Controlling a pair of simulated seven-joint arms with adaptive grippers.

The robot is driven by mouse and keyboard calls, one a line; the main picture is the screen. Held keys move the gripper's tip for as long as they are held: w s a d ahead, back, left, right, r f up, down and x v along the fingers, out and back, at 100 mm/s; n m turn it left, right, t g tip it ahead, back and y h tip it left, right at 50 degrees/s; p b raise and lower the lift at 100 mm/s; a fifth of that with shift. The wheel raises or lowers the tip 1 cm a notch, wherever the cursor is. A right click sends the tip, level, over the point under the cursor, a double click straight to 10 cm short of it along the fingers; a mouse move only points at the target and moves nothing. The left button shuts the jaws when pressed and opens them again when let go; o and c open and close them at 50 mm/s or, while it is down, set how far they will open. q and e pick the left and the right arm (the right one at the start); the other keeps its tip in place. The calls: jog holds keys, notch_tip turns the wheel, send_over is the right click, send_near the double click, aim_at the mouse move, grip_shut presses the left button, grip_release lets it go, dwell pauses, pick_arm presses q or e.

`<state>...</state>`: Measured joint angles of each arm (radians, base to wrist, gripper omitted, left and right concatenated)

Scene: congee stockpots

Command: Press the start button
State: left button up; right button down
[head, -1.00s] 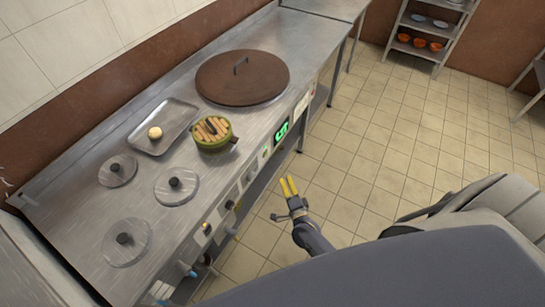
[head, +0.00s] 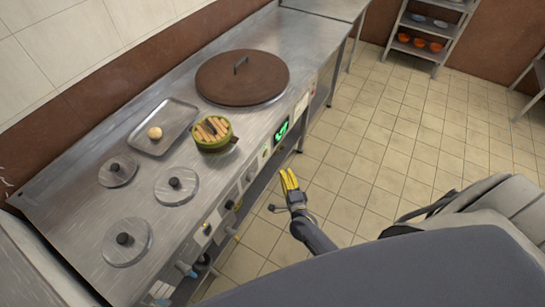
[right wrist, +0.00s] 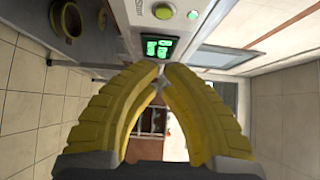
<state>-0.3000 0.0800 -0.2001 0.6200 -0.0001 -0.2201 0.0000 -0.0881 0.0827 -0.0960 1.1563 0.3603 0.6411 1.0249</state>
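A green round button (head: 265,152) sits on the front control panel of the steel counter (head: 85,209), beside a lit green display (head: 281,131). In the right wrist view the green button (right wrist: 163,12) is at the top, just beyond the display (right wrist: 158,47). My right gripper (head: 289,179) is in front of the counter, apart from the panel. In the right wrist view its yellow fingertips (right wrist: 161,70) are drawn together with nothing seen between them, just below the display in the picture. My left gripper is not in view.
The counter holds a large brown lid (head: 242,78), a green steamer pot (head: 213,134), a tray (head: 163,127) with a bun, and several small round lids. Other knobs and taps line the counter front. The tiled floor (head: 350,150) to the right is open. A shelf (head: 432,29) stands behind.

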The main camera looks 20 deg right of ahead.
aim_at(265, 153)
jog(key=shift+w+a, duration=0.2)
jog(key=shift+w, duration=1.55)
jog(key=shift+w+a, duration=0.15)
jog(key=shift+w, duration=1.65)
jog(key=shift+w+a, duration=0.2)
jog(key=shift+w, duration=1.55)
jog(key=shift+w, duration=0.1)
